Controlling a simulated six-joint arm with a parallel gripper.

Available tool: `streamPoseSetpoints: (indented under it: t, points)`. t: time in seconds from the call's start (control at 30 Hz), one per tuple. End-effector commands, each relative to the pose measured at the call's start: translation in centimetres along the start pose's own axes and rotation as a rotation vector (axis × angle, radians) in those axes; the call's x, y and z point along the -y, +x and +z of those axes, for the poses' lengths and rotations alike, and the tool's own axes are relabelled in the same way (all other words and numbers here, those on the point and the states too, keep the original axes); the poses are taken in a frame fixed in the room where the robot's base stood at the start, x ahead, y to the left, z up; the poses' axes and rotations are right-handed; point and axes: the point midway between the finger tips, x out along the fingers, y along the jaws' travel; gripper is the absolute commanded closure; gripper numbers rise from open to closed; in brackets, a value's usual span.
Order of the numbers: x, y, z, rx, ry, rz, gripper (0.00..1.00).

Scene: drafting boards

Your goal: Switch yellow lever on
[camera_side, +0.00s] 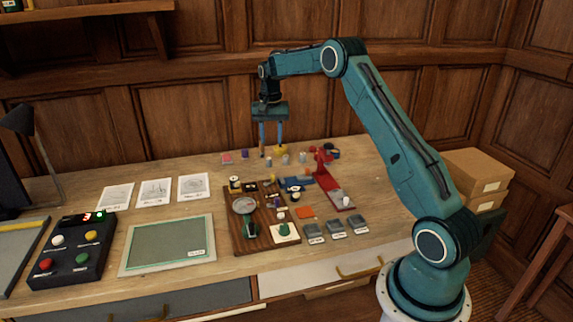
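My gripper (271,151) hangs straight down over the back of the wooden table, its two blue fingers apart with nothing clearly between them. A small yellow object (281,149) is at the right fingertip; I cannot tell whether it touches the finger or stands behind it. No yellow lever can be made out for certain. A dark wooden board (240,226) in front of the gripper carries small parts, among them a yellow-and-black piece (235,185) and a small yellowish piece (268,184), too small to identify.
A black control box (70,262) with coloured buttons, one yellow (91,235), stands at left. A green-framed panel (168,245), paper sheets (155,192), a red device (335,190) and grey blocks (336,228) lie around the board. Cardboard boxes (480,172) stand behind my arm.

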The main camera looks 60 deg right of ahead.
Motion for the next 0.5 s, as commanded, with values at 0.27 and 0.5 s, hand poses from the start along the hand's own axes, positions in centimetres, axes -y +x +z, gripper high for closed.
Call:
streamPoseSetpoints:
  t: [0.27, 0.5]
  points:
    - [-0.1, 0.3, -0.2, 0.001, 0.005, 0.001, 0.63]
    - [-0.1, 1.6, -0.1, 0.003, 0.004, 0.002, 0.63]
